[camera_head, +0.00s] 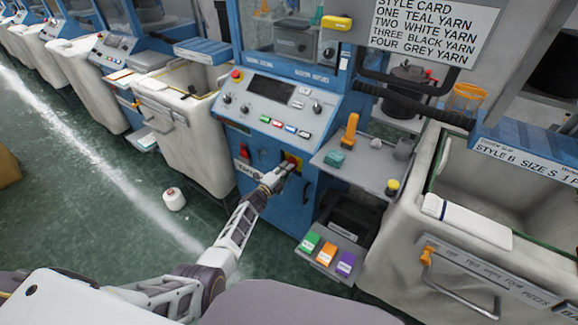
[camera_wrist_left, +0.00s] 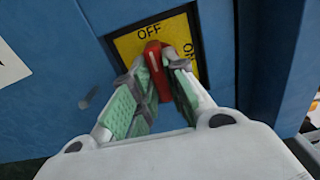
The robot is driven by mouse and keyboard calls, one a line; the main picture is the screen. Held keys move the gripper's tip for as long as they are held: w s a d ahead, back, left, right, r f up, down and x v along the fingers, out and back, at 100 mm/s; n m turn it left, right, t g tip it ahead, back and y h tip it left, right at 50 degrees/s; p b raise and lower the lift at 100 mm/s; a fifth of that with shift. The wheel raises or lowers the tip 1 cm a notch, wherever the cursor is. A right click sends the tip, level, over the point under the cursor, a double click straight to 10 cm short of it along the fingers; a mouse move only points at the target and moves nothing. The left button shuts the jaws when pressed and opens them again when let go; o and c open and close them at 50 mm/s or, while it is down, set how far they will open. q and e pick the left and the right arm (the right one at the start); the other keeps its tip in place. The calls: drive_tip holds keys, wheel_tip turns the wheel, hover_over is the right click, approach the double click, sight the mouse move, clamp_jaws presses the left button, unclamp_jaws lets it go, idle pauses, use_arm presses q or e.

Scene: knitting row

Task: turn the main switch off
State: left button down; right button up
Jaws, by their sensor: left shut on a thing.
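The main switch is a red handle (camera_wrist_left: 155,62) on a yellow plate (camera_wrist_left: 127,46), set in a dark frame on the blue machine front. The plate reads OFF at the top and ON at the right, as seen in the left wrist view. The handle's upper end points up at the OFF mark. My left gripper (camera_wrist_left: 158,75) is shut on the handle, a finger on each side. My right gripper is not in view.
Above is a control panel (camera_head: 268,103) with buttons and knobs. A grey shelf (camera_head: 350,165) juts out to the right, above green, orange and purple blocks (camera_head: 326,254). Pale bins (camera_head: 190,135) stand at both sides. A white yarn cone (camera_head: 173,199) stands on the floor.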

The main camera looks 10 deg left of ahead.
use_arm(q)
drive_tip(key=c, duration=1.7)
unclamp_jaws()
drive_tip(key=shift+s, duration=0.15)
drive_tip(key=shift+p+v, duration=2.05)
drive_tip(key=shift+v, duration=0.85)
drive_tip(key=shift+m, duration=0.3)
